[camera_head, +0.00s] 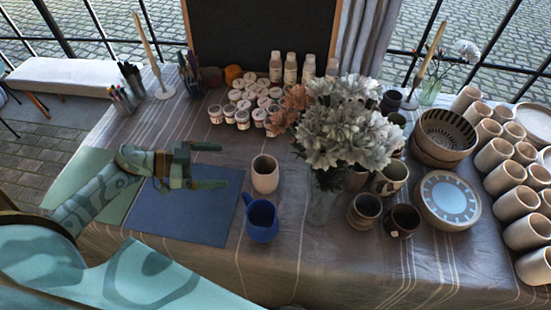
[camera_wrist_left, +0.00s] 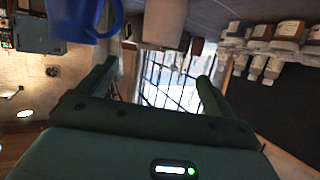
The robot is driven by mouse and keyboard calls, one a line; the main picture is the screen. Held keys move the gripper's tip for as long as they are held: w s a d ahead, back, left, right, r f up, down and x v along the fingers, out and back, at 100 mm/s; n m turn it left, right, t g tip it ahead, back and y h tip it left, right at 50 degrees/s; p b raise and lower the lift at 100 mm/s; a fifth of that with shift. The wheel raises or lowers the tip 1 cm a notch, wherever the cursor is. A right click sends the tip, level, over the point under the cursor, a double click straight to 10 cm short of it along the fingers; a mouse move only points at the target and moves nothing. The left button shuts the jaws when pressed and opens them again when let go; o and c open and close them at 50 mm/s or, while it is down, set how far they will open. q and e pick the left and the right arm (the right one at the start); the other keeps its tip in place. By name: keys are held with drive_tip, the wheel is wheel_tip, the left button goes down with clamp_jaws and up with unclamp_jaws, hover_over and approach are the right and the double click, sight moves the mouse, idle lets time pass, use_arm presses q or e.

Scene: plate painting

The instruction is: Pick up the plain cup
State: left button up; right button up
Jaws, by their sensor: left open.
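The plain cup (camera_head: 265,174) is pale, pinkish-beige and unpainted, and stands upright on the tablecloth near the middle of the table. My left gripper (camera_head: 218,166) is open and empty above the blue mat, to the left of the cup and apart from it, with its fingers pointing toward the cup's side. My right gripper is not in view.
A blue pitcher (camera_head: 261,220) stands just in front of the cup. A vase of white flowers (camera_head: 345,130) is to its right. Paint jars (camera_head: 243,105) are behind it. The blue mat (camera_head: 205,222) is bare. Several unpainted cups (camera_head: 508,190) line the right side.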

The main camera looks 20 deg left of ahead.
use_arm(q)
drive_tip(key=b, duration=0.1)
approach(276, 166)
drive_tip(key=shift+w+d+f+b, duration=0.1)
drive_tip(key=shift+w+d+b, duration=0.2)
drive_tip(key=shift+d, duration=0.3)
drive_tip(key=shift+w+d+f+b, duration=0.1)
drive_tip(key=shift+w+d+b, duration=0.15)
drive_tip(key=shift+d, duration=0.6)
drive_tip(key=b+x, duration=0.2)
drive_tip(key=x, duration=0.3)
drive_tip(key=shift+w+a+f, duration=0.1)
drive_tip(key=shift+w+f, duration=0.05)
drive_tip(key=shift+w, duration=0.1)
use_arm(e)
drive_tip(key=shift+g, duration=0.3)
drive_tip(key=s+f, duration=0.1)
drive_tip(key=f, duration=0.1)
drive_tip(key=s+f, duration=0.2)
use_arm(q)
drive_tip(key=shift+c, duration=1.2)
drive_tip(key=c, duration=1)
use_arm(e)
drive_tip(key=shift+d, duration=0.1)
